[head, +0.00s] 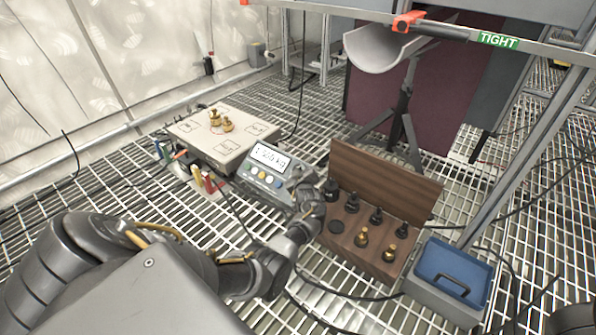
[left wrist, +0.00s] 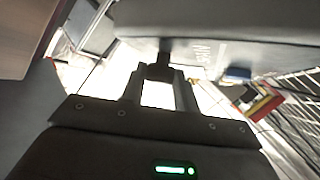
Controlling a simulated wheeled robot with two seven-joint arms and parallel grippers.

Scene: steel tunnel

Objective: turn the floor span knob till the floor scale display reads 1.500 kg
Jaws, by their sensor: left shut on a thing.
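The floor scale display (head: 268,157) is a lit panel on a grey indicator box with coloured buttons. It shows a figure in kg that seems to start with 1, but its digits are too small to read surely. My left gripper (head: 306,196) is at the right end of this box. The knob is mostly hidden by the gripper in the head view. My right gripper is not in view.
The scale platform (head: 188,132) with brass weights (head: 221,121) stands behind left. An open wooden weight case (head: 385,190) stands close right of my left gripper. A blue-lidded grey box (head: 450,272) is farther right. Cables cross the grating floor.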

